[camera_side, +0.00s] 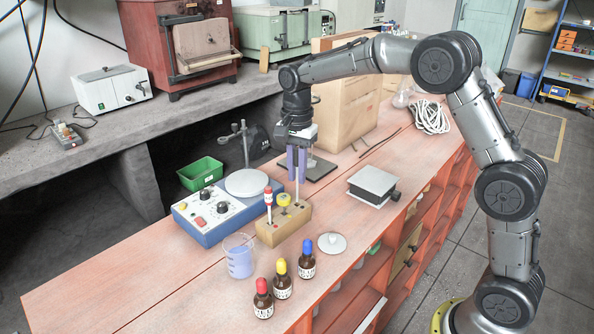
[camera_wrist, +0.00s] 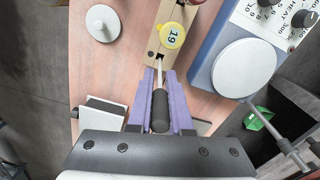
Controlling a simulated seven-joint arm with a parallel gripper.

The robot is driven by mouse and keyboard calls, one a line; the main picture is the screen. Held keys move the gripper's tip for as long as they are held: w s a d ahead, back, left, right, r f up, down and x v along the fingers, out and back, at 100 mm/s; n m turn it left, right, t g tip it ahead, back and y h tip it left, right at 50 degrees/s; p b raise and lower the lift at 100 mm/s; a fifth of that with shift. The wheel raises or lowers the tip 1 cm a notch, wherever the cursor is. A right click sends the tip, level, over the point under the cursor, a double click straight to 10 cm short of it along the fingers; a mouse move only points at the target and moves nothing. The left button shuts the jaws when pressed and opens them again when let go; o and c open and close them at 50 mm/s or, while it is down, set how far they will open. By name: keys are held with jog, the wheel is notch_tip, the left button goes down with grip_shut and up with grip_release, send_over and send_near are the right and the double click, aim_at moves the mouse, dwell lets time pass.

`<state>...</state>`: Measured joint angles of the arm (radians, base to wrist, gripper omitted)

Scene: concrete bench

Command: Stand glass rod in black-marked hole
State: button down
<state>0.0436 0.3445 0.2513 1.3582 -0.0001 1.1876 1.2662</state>
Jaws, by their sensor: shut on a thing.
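My gripper (camera_side: 297,168), with purple fingers, is shut on the glass rod (camera_wrist: 157,75). The rod is pale and slim with a dark upper end, which shows between the fingers in the wrist view. In the side view the rod (camera_side: 297,190) hangs upright above the right end of the wooden block (camera_side: 283,224). Its lower end meets a dark square hole in the block in the wrist view (camera_wrist: 160,57); I cannot tell whether it is inside. A yellow round piece (camera_wrist: 172,35) marked 19 and a red-topped stick (camera_side: 268,198) stand in the block.
A blue hotplate (camera_side: 213,217) with a white round plate stands left of the block. A beaker (camera_side: 239,257) and several dropper bottles (camera_side: 283,281) stand in front. A white disc with a knob (camera_side: 332,243) and a grey platform (camera_side: 373,185) lie to the right.

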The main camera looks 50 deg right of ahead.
aim_at(297, 202)
jog(key=shift+f, duration=1.2)
dwell(0.4)
jog(key=shift+f, duration=1.25)
jog(key=shift+c, duration=1.8)
grip_release()
jog(key=shift+r, duration=3.55)
